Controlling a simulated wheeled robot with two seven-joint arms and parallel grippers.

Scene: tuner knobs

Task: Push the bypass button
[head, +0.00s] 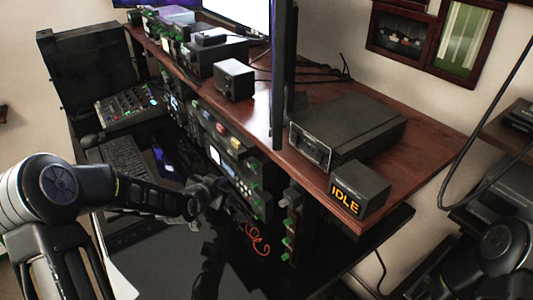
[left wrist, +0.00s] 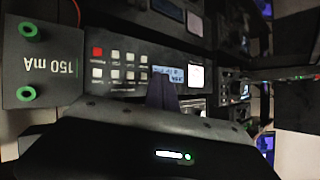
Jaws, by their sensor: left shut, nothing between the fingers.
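In the left wrist view a dark panel (left wrist: 112,82) carries a red button (left wrist: 98,52), several white buttons (left wrist: 115,74) and a small lit display (left wrist: 168,74). The button labels are too small to read, so I cannot tell which is the bypass button. My left gripper (left wrist: 162,88) is shut and empty, its fingers in front of the panel near the display. In the head view my left gripper (head: 228,205) is dark and close to the rack front (head: 232,168). My right gripper does not show; only part of that arm is at the lower right.
A box reading "IDLE" (head: 346,200) and a black unit (head: 350,125) stand on the wooden desk (head: 425,150). A "150 mA" box with green terminals (left wrist: 40,65) is beside the panel. Red wire (head: 258,240) hangs near the rack. A mixer (head: 128,105) is farther left.

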